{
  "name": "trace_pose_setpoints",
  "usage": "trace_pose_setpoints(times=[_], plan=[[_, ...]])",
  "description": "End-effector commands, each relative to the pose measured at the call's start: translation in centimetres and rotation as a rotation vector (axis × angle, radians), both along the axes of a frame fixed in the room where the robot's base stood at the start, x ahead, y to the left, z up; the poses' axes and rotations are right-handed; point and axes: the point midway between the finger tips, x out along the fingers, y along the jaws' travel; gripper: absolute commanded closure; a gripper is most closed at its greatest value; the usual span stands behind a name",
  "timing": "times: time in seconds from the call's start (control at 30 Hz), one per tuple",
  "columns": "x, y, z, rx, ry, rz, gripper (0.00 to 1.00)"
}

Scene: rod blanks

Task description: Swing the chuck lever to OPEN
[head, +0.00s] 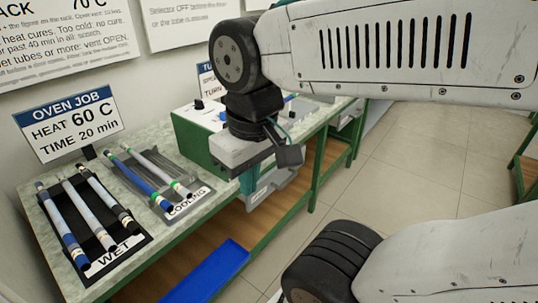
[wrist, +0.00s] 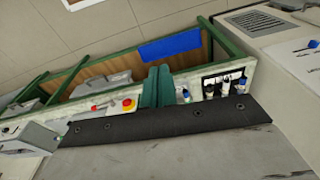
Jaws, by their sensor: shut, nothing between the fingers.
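The chuck lever cannot be made out for certain in either view. In the head view my gripper (head: 249,181) hangs in front of a green and white machine (head: 190,138) and hides part of it. A black knob (head: 199,104) stands on that machine. In the wrist view the teal fingers of my gripper (wrist: 157,69) are together with nothing between them. To their left are a red and yellow button (wrist: 128,104) and a small red-ended part (wrist: 97,107), which may be a lever. Neither shows an OPEN mark that I can read.
The WET rack (head: 92,268) holds three rods, and the COOLING tray (head: 204,193) holds rods beside it. An OVEN JOB sign (head: 68,122) stands behind. A blue tray (head: 207,272) lies below the bench. The tiled floor (head: 430,165) to the right is clear.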

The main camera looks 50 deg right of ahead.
Motion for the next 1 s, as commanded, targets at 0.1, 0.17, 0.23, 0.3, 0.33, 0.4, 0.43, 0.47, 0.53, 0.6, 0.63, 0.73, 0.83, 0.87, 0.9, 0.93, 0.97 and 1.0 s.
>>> trace_pose_setpoints(times=[0.1, 0.17, 0.23, 0.3, 0.33, 0.4, 0.43, 0.47, 0.53, 0.6, 0.63, 0.73, 0.83, 0.87, 0.9, 0.93, 0.97, 1.0], plan=[[0.0, 0.0, 0.0, 0.000, 0.000, 0.000, 1.00], [0.0, 0.0, 0.0, 0.000, 0.000, 0.000, 1.00], [0.1, 0.0, -0.1, 0.007, 0.006, -0.007, 1.00], [0.4, 0.1, -0.3, 0.032, 0.027, -0.033, 1.00], [0.6, 0.2, -0.5, 0.049, 0.041, -0.051, 1.00], [1.3, 0.4, -1.0, 0.111, 0.086, -0.114, 1.00], [1.8, 0.5, -1.3, 0.146, 0.110, -0.150, 1.00], [2.3, 0.6, -1.6, 0.186, 0.134, -0.189, 1.00], [3.9, 0.6, -2.4, 0.294, 0.191, -0.298, 1.00], [5.7, 0.4, -3.2, 0.416, 0.244, -0.420, 1.00], [6.6, 0.1, -3.5, 0.469, 0.263, -0.473, 1.00], [9.6, -1.3, -4.7, 0.648, 0.311, -0.657, 1.00], [12.6, -3.7, -6.0, 0.831, 0.337, -0.848, 1.00], [13.5, -4.7, -6.5, 0.887, 0.339, -0.907, 1.00], [14.7, -6.1, -7.1, 0.961, 0.340, -0.986, 1.00], [15.5, -7.3, -7.7, 1.016, 0.339, -1.045, 1.00], [16.2, -8.6, -8.3, 1.072, 0.334, -1.106, 1.00], [17.1, -10.5, -9.1, 1.147, 0.324, -1.187, 1.00]])
